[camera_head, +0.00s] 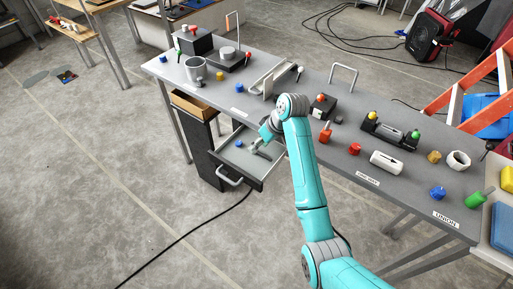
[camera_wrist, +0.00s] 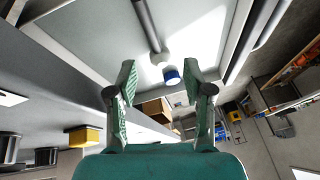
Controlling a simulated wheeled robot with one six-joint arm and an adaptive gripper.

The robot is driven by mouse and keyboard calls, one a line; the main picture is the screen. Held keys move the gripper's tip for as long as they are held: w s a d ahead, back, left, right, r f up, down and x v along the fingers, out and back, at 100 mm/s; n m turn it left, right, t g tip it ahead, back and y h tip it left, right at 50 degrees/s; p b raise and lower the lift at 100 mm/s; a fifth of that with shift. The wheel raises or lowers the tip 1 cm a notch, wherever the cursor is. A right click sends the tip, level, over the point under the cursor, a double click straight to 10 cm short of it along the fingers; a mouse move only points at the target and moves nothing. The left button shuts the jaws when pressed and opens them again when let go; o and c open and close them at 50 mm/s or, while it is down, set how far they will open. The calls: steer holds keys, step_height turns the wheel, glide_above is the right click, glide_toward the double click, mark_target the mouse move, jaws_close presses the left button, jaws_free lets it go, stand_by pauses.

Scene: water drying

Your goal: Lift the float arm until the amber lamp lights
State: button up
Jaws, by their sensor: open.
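My gripper (camera_head: 260,146) is open over the pulled-out drawer (camera_head: 268,172), pointing down into it. In the wrist view my gripper (camera_wrist: 160,72) has its two green fingers apart with nothing between them that I can see is held. A grey rod with a pale end (camera_wrist: 148,25) and a blue cap (camera_wrist: 172,76) lie beyond the fingertips. The blue cap also shows in the drawer in the head view (camera_head: 239,144). A yellow dome (camera_head: 372,115) sits on a black stand (camera_head: 384,130) on the bench. I cannot tell which part is the float arm or whether any lamp is lit.
The grey bench (camera_head: 232,112) carries a mug (camera_head: 196,69), black boxes (camera_head: 190,42), a narrow tray (camera_head: 267,80), a white cylinder (camera_head: 387,162) and several coloured knobs. A wire handle (camera_head: 344,76) stands at its back edge. Floor in front is open, crossed by a cable (camera_head: 185,243).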

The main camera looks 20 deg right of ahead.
steer(key=shift+x, duration=1.55)
jaws_close()
